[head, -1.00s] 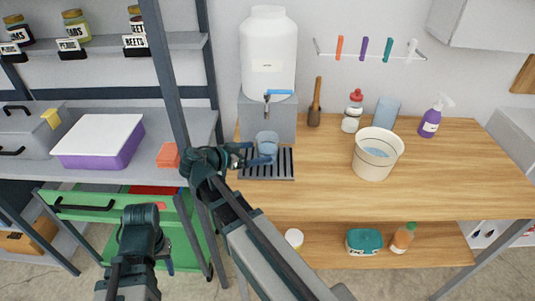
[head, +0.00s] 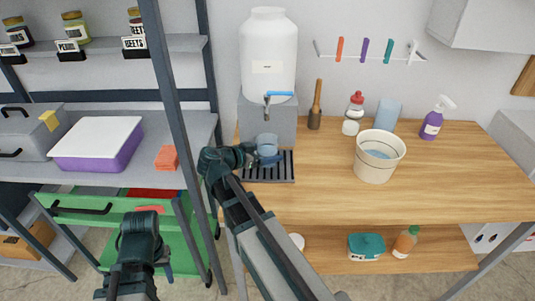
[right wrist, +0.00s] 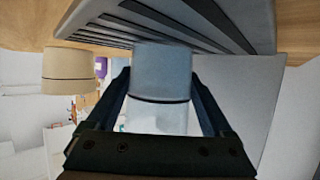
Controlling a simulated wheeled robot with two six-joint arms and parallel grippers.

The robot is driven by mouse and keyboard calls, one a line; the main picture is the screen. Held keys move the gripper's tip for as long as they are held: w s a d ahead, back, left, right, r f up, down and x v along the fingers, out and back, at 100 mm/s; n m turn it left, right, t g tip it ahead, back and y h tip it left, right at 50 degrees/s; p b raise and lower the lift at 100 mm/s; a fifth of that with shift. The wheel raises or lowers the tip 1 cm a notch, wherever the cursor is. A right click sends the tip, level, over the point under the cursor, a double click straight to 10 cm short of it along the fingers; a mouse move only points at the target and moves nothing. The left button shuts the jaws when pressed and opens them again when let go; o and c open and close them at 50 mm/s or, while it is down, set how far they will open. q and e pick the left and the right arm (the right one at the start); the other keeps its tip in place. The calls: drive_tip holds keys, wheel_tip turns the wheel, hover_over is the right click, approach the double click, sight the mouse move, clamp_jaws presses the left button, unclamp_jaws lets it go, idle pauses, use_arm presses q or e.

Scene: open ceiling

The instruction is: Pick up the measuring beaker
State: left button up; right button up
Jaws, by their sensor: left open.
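The measuring beaker (head: 267,143) is a small translucent blue-grey cup. It stands on the slatted drip tray (head: 290,179) under the tap of the white water dispenser (head: 267,45). My right gripper (head: 262,156) is at the beaker, reaching it from the left. In the right wrist view the beaker (right wrist: 160,72) sits between the two fingers, one on each side and very close. I cannot tell whether they press on it. My left gripper (head: 165,260) is low at the left, open and empty, away from the beaker, and partly hidden by its own wrist.
A cream bucket (head: 378,172) of water stands on the wooden table (head: 450,180) to the right. A wooden pestle (head: 315,105), bottles and a blue cylinder stand behind. A dark shelf post (head: 180,110) rises left of the right arm. The table's right side is mostly clear.

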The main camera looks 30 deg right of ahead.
drive_tip(key=c, duration=1.2)
drive_tip(key=shift+o, duration=0.2)
use_arm(q)
drive_tip(key=shift+r, duration=0.15)
use_arm(e)
drive_tip(key=shift+r, duration=0.15)
